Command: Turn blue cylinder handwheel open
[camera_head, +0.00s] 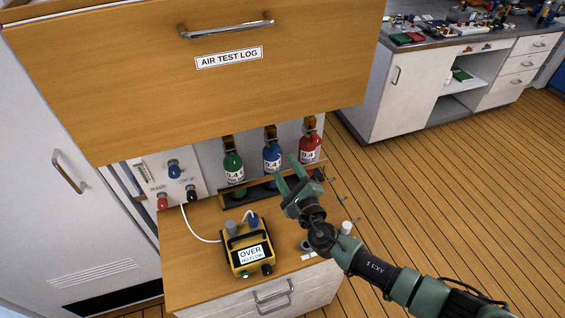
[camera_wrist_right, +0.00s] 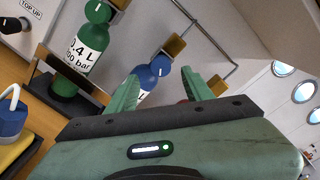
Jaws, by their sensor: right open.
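The blue cylinder (camera_head: 271,158) stands upright in the rack between a green and a red cylinder, below the wooden cabinet front. In the right wrist view its rounded blue top with a white mark (camera_wrist_right: 160,65) shows between my finger tips, and its body (camera_wrist_right: 146,80) is partly hidden by a finger. My right gripper (camera_head: 284,168) is open and empty, in front of the blue cylinder; its fingers also show in the right wrist view (camera_wrist_right: 160,77). They look apart from the cylinder. My left gripper is not in view.
The green cylinder (camera_head: 233,167) and red cylinder (camera_head: 310,148) flank the blue one closely. A yellow meter reading OVER (camera_head: 247,250) sits on the wooden counter (camera_head: 190,270). The "AIR TEST LOG" cabinet front (camera_head: 200,100) overhangs the cylinders. A valve panel (camera_head: 160,178) is at the left.

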